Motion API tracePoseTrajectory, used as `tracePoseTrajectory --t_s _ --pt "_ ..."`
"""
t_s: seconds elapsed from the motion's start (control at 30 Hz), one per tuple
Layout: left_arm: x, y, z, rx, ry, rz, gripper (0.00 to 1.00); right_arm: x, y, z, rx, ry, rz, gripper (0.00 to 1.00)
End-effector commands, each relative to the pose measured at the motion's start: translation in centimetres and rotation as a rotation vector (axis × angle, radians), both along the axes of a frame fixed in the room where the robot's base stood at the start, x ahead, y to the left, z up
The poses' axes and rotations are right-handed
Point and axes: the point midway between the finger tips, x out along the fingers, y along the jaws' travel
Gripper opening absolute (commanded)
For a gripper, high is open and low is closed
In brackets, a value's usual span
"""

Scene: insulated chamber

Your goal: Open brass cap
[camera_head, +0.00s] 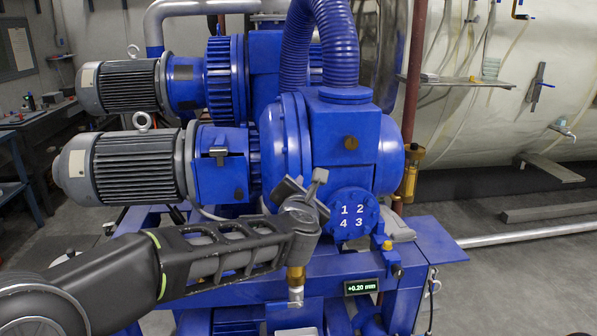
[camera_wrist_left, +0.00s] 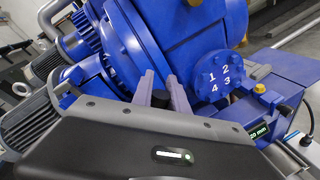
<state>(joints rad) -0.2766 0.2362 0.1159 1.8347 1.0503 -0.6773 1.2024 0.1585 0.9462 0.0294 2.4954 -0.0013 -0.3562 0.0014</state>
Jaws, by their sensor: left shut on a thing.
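My left gripper (camera_head: 304,186) is in front of the blue pump housing (camera_head: 284,130), its two fingers pointing up and away. In the left wrist view its fingers (camera_wrist_left: 161,92) stand on either side of a small dark thing (camera_wrist_left: 160,99) and are shut on it. I cannot tell whether this is the brass cap. A round brass plug (camera_head: 350,143) sits on the pump's front face, right of and above my gripper, apart from it. A brass fitting (camera_head: 296,272) with a pale lower end shows just below my wrist. My right gripper is not in view.
A blue disc numbered 1 to 4 (camera_head: 353,215) is close right of my gripper. A small display (camera_head: 361,287) reads +0.20 mm. A brass-coloured cylinder (camera_head: 411,172) stands by the red pipe (camera_head: 415,90). Grey motors (camera_head: 125,167) are at left. Open floor (camera_head: 510,265) lies at right.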

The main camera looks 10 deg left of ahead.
Motion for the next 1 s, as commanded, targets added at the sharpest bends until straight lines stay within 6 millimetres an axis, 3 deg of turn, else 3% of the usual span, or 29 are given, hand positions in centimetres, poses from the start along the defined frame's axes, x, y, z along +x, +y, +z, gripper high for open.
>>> tracePoseTrajectory --t_s 0.03,0.4,0.7,1.0 --pt "0.1 -0.3 0.9 0.041 0.016 -0.001 0.0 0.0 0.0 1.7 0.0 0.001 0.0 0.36" --pt "0.6 -1.9 0.9 0.373 0.131 -0.003 0.0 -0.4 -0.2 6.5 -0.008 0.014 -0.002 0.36" --pt "1.0 -3.1 0.4 0.631 0.219 -0.003 0.0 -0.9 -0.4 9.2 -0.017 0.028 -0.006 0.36" --pt "1.3 -3.7 -0.2 0.8 0.278 -0.002 0.0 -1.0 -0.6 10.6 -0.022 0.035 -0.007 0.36"
